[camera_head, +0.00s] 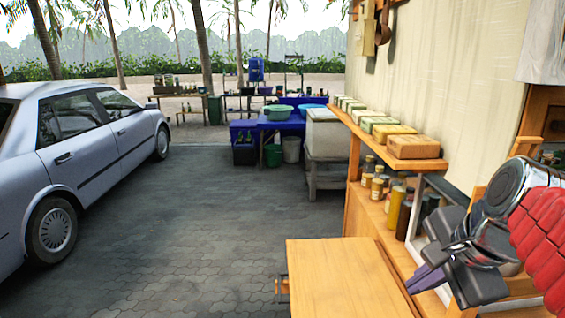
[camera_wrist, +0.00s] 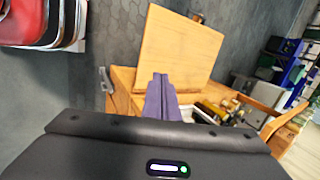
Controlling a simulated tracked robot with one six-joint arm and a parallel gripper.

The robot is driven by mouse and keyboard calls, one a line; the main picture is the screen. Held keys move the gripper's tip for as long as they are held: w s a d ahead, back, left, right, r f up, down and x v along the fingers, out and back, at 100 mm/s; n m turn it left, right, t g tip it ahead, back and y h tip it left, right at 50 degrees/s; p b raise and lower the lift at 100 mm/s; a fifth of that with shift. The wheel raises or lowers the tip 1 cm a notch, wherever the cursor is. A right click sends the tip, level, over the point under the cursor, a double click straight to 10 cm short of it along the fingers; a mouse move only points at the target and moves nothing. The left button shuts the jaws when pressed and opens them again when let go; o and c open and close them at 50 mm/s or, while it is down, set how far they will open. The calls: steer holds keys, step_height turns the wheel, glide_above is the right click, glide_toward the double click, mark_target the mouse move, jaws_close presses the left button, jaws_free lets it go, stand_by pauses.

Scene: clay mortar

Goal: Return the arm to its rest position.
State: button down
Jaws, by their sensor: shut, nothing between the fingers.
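My gripper (camera_head: 427,279) is at the lower right of the head view, with grey-purple fingers shut and empty. It is in front of the wooden shelf unit and to the right of a flat wooden board (camera_head: 345,280). In the wrist view, the shut fingers (camera_wrist: 160,80) point towards the same board (camera_wrist: 178,45), with no object between them. My arm reaches in from the right edge of the head view.
A wooden shelf (camera_head: 392,139) along the wall holds several boxes, with bottles (camera_head: 378,188) below. A silver car (camera_head: 85,150) stands at left. The paved ground (camera_head: 200,220) between is clear. Blue tables (camera_head: 280,120) with basins are farther back.

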steer(key=s+a+f+n, duration=0.3)
steer(key=s+f+n, duration=0.1)
steer(key=n, duration=0.4)
steer(key=s+a+f+n+h, duration=0.1)
steer(key=s+a+f+n, duration=0.3)
steer(key=f+n, duration=0.3)
steer(key=shift+f+n, duration=0.3)
steer(key=shift+n, duration=0.4)
stand_by(0.5)
